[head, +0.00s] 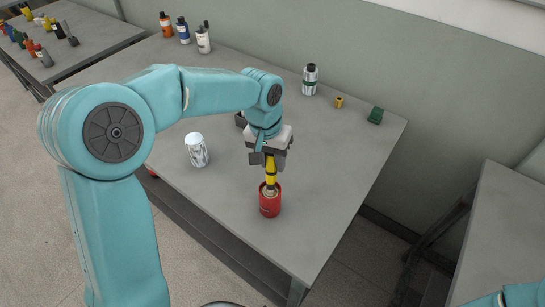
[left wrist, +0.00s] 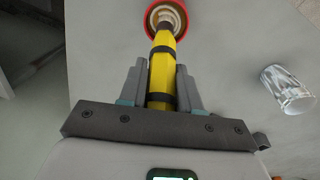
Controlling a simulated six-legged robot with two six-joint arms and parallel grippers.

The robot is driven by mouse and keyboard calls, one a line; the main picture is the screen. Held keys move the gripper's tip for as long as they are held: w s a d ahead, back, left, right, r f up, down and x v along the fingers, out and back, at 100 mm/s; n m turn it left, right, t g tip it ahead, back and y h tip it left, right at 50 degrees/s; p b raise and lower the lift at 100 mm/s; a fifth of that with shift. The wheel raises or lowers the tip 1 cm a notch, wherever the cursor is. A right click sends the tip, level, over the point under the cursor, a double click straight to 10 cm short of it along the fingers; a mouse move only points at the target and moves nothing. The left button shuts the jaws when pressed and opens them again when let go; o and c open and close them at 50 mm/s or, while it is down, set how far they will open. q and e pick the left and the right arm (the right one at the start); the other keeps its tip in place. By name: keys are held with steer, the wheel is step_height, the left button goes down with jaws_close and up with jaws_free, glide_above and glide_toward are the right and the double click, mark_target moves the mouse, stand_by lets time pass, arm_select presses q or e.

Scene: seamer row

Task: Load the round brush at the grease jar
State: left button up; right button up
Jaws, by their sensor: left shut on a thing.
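The red grease jar (head: 270,205) stands upright near the front edge of the grey table. My left gripper (head: 268,161) is above the jar, pointing down, shut on the yellow handle of the round brush (head: 271,173). In the left wrist view the handle (left wrist: 162,75) with dark bands runs between the fingers (left wrist: 161,85) toward the jar's red rim (left wrist: 148,22). The brush's lower end is at the jar's mouth; how deep it sits is hidden. Pale material shows inside the rim. My right gripper is not in view.
A white patterned can (head: 196,150) stands left of the jar. A silver bottle (head: 310,80), a small yellow piece (head: 339,102) and a green block (head: 375,116) are toward the back right. Bottles (head: 183,31) stand at the back left. The table's right part is clear.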

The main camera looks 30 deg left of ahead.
arm_select(q)
steer(key=shift+a, duration=0.15)
stand_by(0.3)
steer(key=shift+f+b, duration=0.65)
steer(key=shift+f, duration=0.2)
stand_by(1.3)
steer(key=shift+w+r+p, duration=0.1)
steer(key=shift+r+p, duration=0.6)
steer(key=shift+r, duration=0.15)
step_height(320, 180, up, 6)
steer(key=p, duration=0.4)
steer(key=shift+f, duration=0.25)
steer(key=shift+f, duration=0.1)
